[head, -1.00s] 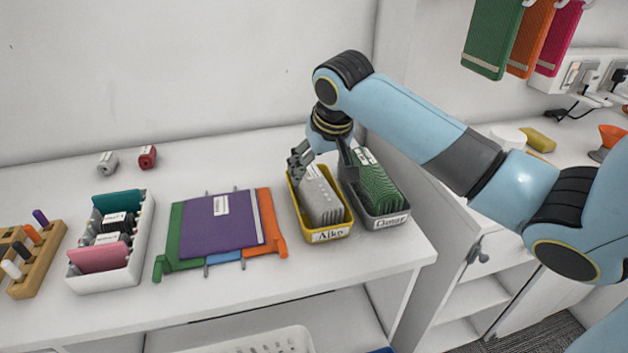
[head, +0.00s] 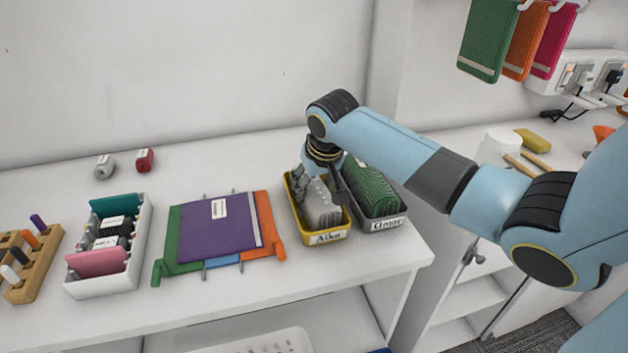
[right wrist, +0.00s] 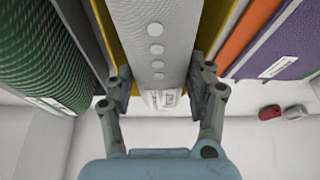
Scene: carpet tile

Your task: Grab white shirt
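The white shirt (head: 322,214) is a folded, upright pale bundle in the yellow bin labelled "Aiko" (head: 326,238). In the right wrist view the shirt (right wrist: 157,50) shows a row of buttons and a label at its near end. My right gripper (head: 320,192) reaches down into the bin from behind. In the right wrist view the right gripper (right wrist: 161,88) is open, with one finger on each side of the shirt. Small gaps seem to remain between fingers and cloth. My left gripper is not in view.
A grey bin (head: 391,222) with folded green cloth stands right beside the yellow bin. Red and grey rolls (head: 145,160) lie at the back.

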